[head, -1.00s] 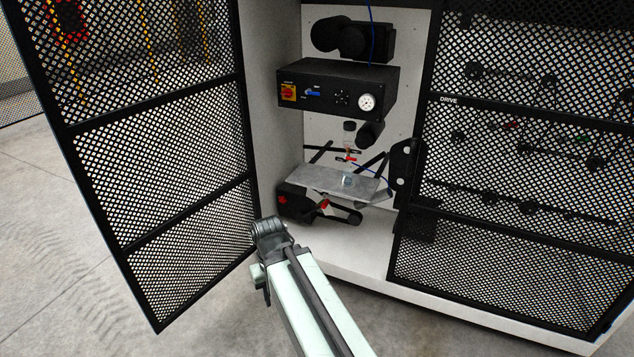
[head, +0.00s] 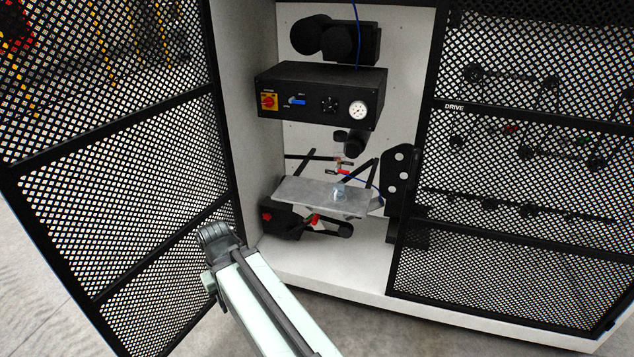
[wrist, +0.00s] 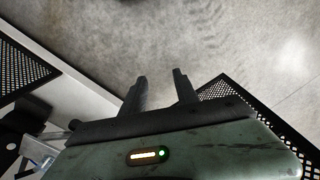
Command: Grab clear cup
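The clear cup (head: 339,191) is small and see-through. It stands on a grey metal plate (head: 302,190) inside the open cabinet in the head view. My gripper (wrist: 158,76) shows in the wrist view with its two fingers apart and nothing between them. Behind the fingers is grey concrete floor. I cannot tell the exact distance from gripper to cup.
A black box with dials (head: 320,97) hangs above the plate, with a dark cylinder and a red-handled valve (head: 340,170) over the cup. A mesh door (head: 130,170) stands open at left; another mesh panel (head: 520,190) covers the right. A black bracket (head: 399,175) flanks the plate.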

